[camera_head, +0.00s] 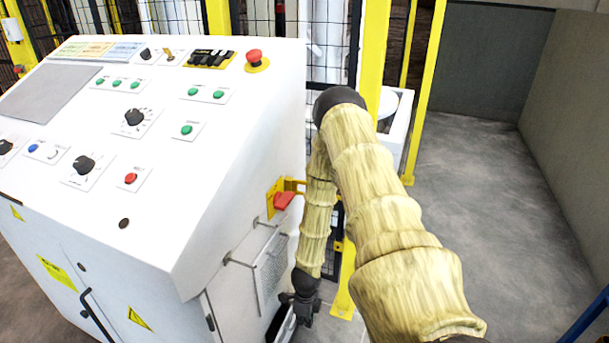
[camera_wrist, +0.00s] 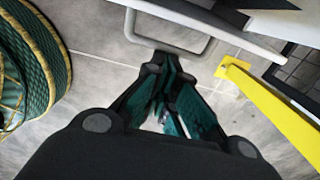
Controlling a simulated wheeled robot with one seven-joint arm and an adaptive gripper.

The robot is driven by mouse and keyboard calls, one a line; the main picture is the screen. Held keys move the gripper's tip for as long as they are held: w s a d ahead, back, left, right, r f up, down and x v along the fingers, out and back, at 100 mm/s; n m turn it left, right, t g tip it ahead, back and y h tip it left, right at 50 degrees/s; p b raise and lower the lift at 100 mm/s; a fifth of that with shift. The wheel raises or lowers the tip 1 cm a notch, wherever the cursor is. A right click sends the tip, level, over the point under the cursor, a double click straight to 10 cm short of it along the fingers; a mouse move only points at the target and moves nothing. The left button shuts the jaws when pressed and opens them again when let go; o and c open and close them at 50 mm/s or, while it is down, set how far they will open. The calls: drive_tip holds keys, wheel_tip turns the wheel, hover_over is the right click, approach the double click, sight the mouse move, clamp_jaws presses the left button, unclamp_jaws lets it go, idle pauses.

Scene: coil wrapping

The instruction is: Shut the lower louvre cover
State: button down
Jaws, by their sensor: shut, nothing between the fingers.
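The white control cabinet (camera_head: 235,195) carries a grey louvred panel (camera_head: 271,262) on its right side, with a thin wire bar beside it. Below it, near the picture's bottom edge, a white-edged part with a dark inside (camera_head: 283,326) stands out from the cabinet side. It looks like the lower louvre cover standing open, but my gripper and the picture edge partly hide it. My gripper (camera_head: 303,306) is shut and empty, close beside that part. In the wrist view the closed fingertips (camera_wrist: 168,66) point at a grey bent-tube handle (camera_wrist: 170,42). I cannot tell whether they touch.
A red-handled switch on a yellow plate (camera_head: 282,200) sits above the louvred panel. Yellow posts (camera_head: 423,95) and a fence stand behind my arm. Open grey floor (camera_head: 490,190) lies to the right. A green and yellow round object (camera_wrist: 38,62) is left in the wrist view.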

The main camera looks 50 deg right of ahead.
drive_tip(key=shift+r, duration=0.1)
wheel_tip(320, 180, up, 12)
idle(0.8)
drive_tip(key=shift+s, duration=0.1)
